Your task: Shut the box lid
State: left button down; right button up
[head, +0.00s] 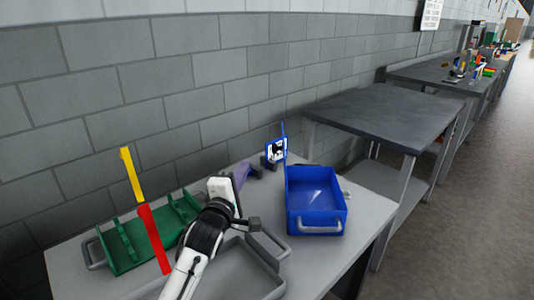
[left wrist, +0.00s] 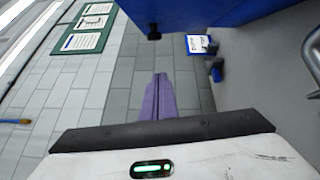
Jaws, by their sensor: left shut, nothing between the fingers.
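The blue box (head: 318,222) stands on the light grey table with its inside in view. A narrow blue upright piece (head: 283,130) rises at its back left corner, apparently the raised lid seen nearly edge-on. In the left wrist view a large blue surface (left wrist: 210,12) fills the top; I cannot tell whether it is lid or box wall. My left gripper (head: 251,166), with purple fingers, is left of the box, apart from it. Its fingers are shut and empty, and also show in the left wrist view (left wrist: 160,78). My right gripper is not in view.
A green tray (head: 125,250) with red (head: 154,240) and yellow (head: 131,174) bars stands at the left. A grey tray (head: 240,275) lies in front. A small card on a dark stand (head: 276,150) is behind the box. The block wall runs along the back.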

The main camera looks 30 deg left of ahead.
pick_arm(q)
jog(key=w+d, duration=0.2)
jog(key=w, duration=0.6)
jog(key=shift+w+r, duration=0.25)
jog(key=shift+w, duration=0.15)
